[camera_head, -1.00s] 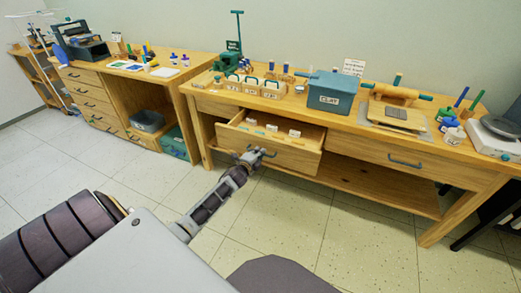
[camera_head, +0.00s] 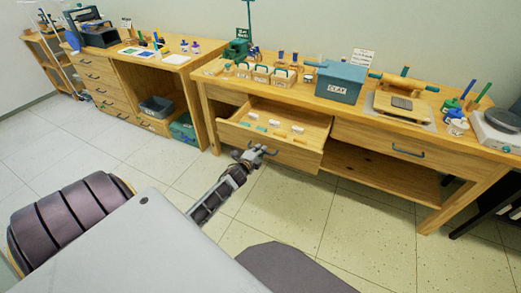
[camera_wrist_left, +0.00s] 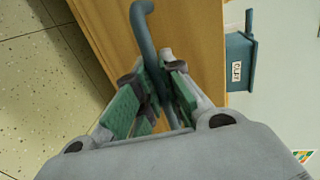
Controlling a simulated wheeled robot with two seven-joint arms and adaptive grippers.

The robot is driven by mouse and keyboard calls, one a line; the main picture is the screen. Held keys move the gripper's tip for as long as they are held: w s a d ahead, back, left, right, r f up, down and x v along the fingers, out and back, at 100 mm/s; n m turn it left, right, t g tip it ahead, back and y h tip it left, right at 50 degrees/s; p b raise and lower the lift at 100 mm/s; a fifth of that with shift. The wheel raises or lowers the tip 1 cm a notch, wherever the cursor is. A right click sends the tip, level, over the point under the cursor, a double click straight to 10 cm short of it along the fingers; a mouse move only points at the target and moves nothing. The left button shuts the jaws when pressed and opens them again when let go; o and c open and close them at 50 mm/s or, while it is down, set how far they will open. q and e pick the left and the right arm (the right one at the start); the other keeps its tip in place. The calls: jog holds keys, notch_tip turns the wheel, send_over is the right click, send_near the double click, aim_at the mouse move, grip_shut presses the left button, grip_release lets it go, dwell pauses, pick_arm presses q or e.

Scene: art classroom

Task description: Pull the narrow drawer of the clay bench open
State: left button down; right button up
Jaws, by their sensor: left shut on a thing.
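The clay bench (camera_head: 385,137) stands along the wall. Its narrow drawer (camera_head: 290,153) is pulled out, and white and green items show inside it. My left gripper (camera_head: 258,153) is at the drawer's front, on its handle. In the left wrist view my left gripper (camera_wrist_left: 155,90) has its green-padded fingers closed around the dark bar handle (camera_wrist_left: 143,35), against the wooden drawer front (camera_wrist_left: 195,35). My right gripper is not in view.
A wide drawer (camera_head: 400,147) beside it is shut. On the bench top stand a teal clay box (camera_head: 340,82), a slab roller (camera_head: 403,95) and a scale (camera_head: 500,128). A second cabinet (camera_head: 100,85) stands at left. The floor (camera_head: 310,215) in front is clear.

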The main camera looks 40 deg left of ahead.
pick_arm(q)
jog(key=c, duration=1.5)
grip_release()
jog(key=shift+c, duration=0.2)
jog(key=v, duration=1.2)
jog(key=shift+d, duration=0.1)
